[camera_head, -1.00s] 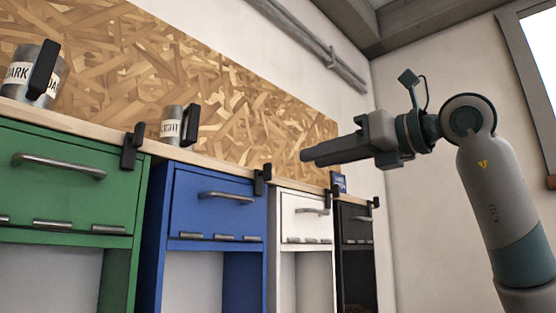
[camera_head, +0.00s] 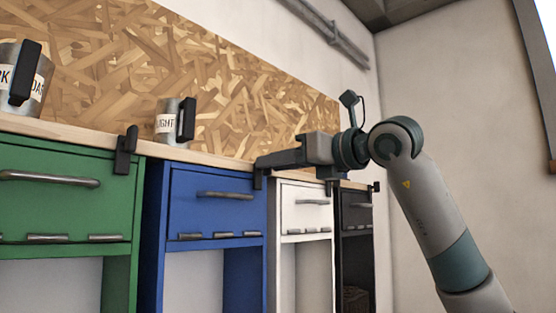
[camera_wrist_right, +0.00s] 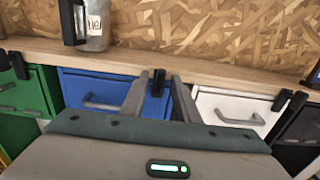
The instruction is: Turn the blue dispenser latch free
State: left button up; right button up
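The blue dispenser (camera_head: 205,207) stands between the green and white ones, its drawer front closed with a metal handle. A black latch (camera_head: 259,180) sits at its upper right corner, on the shelf edge, partly covered by my gripper. In the right wrist view the latch (camera_wrist_right: 158,81) stands upright between the two fingers. My right gripper (camera_head: 259,161) is level with the shelf edge, its tips at the latch. The wrist view shows its fingers (camera_wrist_right: 159,90) apart, one on each side of the latch; I cannot tell if they touch it. My left gripper is out of view.
A wooden shelf (camera_head: 75,132) runs above the dispensers. The LIGHT canister (camera_head: 167,122) stands on it above the blue dispenser, a DARK one at the left. Green (camera_head: 65,200), white (camera_head: 303,213) and black (camera_head: 356,217) dispensers stand alongside, with similar black latches.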

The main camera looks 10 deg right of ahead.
grip_shut()
jog(key=shift+d+f+m+b, duration=0.1)
jog(key=shift+m+b, duration=3.95)
jog(key=shift+m, duration=0.45)
jog(key=shift+d+f+m+b, duration=0.1)
jog(key=shift+m+b, duration=3.95)
jog(key=shift+m, duration=0.45)
jog(key=shift+r, duration=0.1)
